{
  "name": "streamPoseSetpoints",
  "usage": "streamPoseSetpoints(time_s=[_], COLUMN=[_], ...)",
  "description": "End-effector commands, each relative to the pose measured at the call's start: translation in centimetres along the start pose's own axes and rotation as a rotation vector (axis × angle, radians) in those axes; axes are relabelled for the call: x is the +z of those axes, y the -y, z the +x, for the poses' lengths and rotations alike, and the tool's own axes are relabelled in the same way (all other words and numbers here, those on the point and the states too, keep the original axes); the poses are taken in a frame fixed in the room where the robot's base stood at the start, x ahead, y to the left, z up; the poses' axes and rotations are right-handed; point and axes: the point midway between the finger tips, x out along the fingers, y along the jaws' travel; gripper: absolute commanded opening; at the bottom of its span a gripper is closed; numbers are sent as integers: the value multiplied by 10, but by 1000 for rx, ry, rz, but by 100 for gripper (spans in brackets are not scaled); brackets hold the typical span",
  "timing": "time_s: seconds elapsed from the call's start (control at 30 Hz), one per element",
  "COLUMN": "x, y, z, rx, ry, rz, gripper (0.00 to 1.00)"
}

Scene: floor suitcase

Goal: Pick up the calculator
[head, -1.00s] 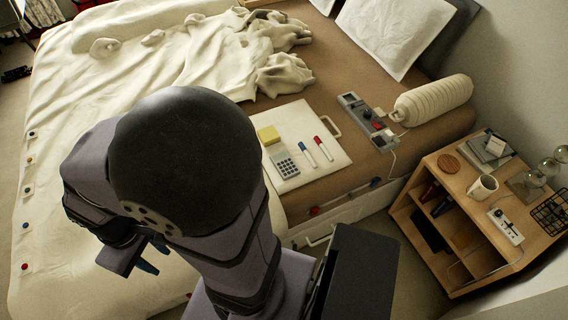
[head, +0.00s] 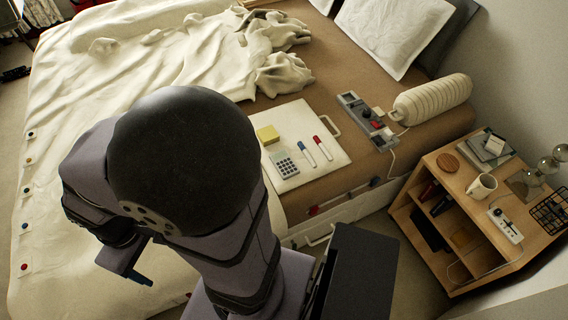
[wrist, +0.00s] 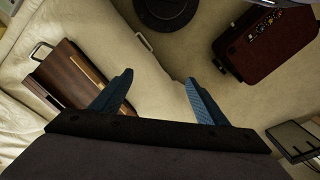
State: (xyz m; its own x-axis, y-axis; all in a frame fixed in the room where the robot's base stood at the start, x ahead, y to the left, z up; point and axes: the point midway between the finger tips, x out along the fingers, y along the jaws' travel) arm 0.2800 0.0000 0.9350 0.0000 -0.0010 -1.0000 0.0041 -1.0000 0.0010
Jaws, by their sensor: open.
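The calculator (head: 285,165) lies on a white board (head: 322,175) on the bed in the head view. It is light grey with dark keys, below a yellow sticky pad and left of two markers. My gripper (head: 138,276) is at the lower left of the head view, well left of and below the calculator, partly hidden by my arm. In the wrist view my gripper (wrist: 158,90) is open and empty, its two blue fingers spread over the floor and bed edge. The calculator is not in the wrist view.
A wooden nightstand (head: 480,215) stands at right. A dark red suitcase (wrist: 265,45) and brown wooden case (wrist: 68,75) show in the wrist view.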

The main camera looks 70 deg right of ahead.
Motion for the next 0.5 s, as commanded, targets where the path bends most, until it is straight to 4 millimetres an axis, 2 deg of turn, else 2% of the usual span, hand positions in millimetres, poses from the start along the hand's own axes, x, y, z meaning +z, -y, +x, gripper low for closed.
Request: streamPoseSetpoints(time_s=[0.07, 0.37, 0.5], x=[0, -1, -8], y=[0, -1, -13], z=[0, 1, 13], rx=[0, 1, 16], ry=[0, -2, -30], rz=[0, 3, 37], gripper=[84, 84, 84])
